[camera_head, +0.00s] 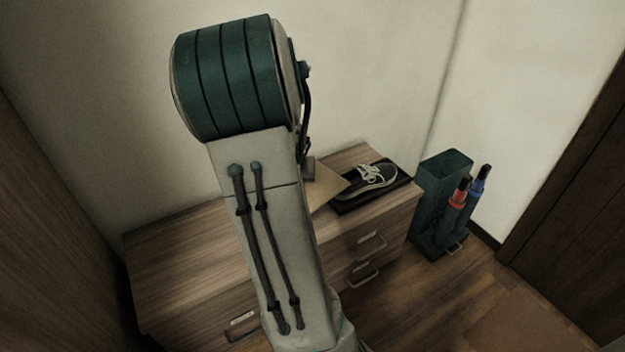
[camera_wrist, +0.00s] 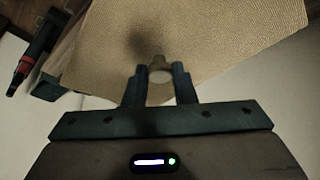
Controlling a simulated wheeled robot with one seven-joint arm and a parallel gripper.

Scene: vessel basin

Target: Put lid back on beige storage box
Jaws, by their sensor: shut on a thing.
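The beige lid (camera_wrist: 205,40) fills the upper part of the wrist view as a flat, textured panel. In the head view a beige corner of the lid (camera_head: 328,186) shows beside my arm, over the dresser top. My arm hides the rest of the lid and the gripper there. The box itself cannot be made out in either view.
A wooden dresser (camera_head: 185,262) stands against the wall. A dark sneaker (camera_head: 372,180) sits on a black tray (camera_head: 345,207) at its right end. A dark umbrella stand (camera_head: 440,180) with red and blue umbrellas is on the floor right of it. The dresser's left top looks clear.

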